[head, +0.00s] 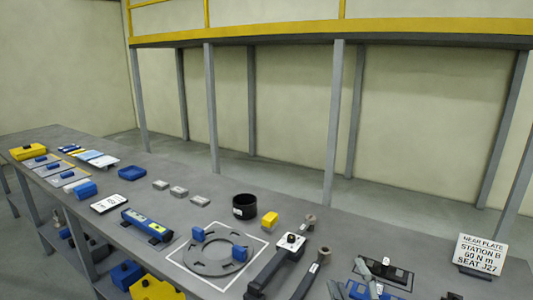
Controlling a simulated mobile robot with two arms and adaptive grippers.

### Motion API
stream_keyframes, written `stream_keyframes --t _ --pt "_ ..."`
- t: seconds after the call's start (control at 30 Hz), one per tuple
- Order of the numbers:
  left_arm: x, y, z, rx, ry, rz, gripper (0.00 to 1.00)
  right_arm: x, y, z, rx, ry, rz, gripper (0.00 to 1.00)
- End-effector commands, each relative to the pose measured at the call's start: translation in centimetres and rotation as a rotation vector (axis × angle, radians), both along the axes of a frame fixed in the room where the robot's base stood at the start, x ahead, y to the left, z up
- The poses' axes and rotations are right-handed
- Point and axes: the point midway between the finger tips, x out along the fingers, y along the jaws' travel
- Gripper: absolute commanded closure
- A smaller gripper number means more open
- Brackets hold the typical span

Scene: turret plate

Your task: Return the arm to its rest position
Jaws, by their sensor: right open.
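My right gripper (352,279) shows at the bottom right, its grey fingers apart and empty. It is in front of a dark tray (400,274) on the bench. A grey turret ring plate (218,262) with slots lies inside a white square outline, with two blue blocks (240,254) on it. Two long dark wrench-like tools (271,267) lie to the right of the plate, left of my right gripper. My left gripper is not in view.
A black cup (245,206) and a yellow block (269,220) stand behind the plate. A sign (480,255) stands at the right. A blue-yellow tool (147,225) and small grey blocks (179,192) lie left. Grey posts (333,125) rise behind the bench.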

Motion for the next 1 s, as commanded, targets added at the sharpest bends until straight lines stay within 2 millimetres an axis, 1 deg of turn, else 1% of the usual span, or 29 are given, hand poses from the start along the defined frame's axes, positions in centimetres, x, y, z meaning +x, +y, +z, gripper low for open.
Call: stream_keyframes --t 0.03,0.07,0.1,0.13,0.17,0.2,0.27,0.3,0.37,0.4,0.5,0.57,0.6,0.67,0.7,0.73,0.8,0.87,0.97,1.0 --pt "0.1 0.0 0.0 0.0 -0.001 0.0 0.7 -1.0 -1.4 -2.6 0.093 0.115 -0.061 0.45" --pt "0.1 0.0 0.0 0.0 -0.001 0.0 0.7 -1.6 -2.3 -4.2 0.145 0.185 -0.101 0.45" --pt "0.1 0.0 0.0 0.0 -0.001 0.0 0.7 -2.7 -3.2 -6.4 0.214 0.282 -0.15 0.45" --pt "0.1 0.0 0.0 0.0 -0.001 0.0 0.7 -3.7 -3.8 -8.2 0.264 0.355 -0.186 0.45" --pt "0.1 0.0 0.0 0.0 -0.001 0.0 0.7 -4.9 -4.3 -9.8 0.31 0.43 -0.222 0.45" --pt "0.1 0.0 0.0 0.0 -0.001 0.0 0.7 -6.5 -4.8 -12.0 0.369 0.526 -0.266 0.45" --pt "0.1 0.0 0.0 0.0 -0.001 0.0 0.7 -9.2 -5.2 -14.8 0.445 0.663 -0.327 0.45" --pt "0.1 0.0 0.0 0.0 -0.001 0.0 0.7 -10.9 -5.3 -16.4 0.487 0.745 -0.36 0.45" --pt "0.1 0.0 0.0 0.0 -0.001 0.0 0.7 -13.5 -5.3 -18.4 0.543 0.859 -0.406 0.45" --pt "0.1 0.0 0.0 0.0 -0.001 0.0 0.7 -15.2 -5.1 -19.5 0.572 0.928 -0.432 0.45" --pt "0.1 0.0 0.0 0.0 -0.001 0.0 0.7 -19.1 -4.7 -21.5 0.632 1.081 -0.488 0.45" --pt "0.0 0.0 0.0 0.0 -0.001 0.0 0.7 -21.4 -4.3 -22.4 0.661 1.166 -0.516 0.45" --pt "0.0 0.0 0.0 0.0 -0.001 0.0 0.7 -22.9 -4.0 -22.9 0.679 1.221 -0.534 0.45" --pt "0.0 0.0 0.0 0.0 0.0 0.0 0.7 -25.0 -3.6 -23.4 0.703 1.299 -0.559 0.45" --pt "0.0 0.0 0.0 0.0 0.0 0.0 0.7 -26.5 -3.3 -23.7 0.716 1.35 -0.573 0.45" --pt "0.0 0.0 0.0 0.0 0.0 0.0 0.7 -27.3 -3.1 -24.0 0.724 1.383 -0.585 0.45" --pt "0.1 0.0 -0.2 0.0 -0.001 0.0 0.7 -26.3 -3.2 -26.2 0.716 1.377 -0.584 0.45" --pt "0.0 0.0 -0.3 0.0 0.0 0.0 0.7 -25.9 -3.1 -27.8 0.712 1.381 -0.586 0.45" --pt "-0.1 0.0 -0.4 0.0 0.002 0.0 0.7 -25.5 -3.0 -30.6 0.707 1.391 -0.589 0.45" --pt "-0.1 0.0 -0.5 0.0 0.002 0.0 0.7 -25.3 -3.0 -31.9 0.706 1.395 -0.591 0.45"
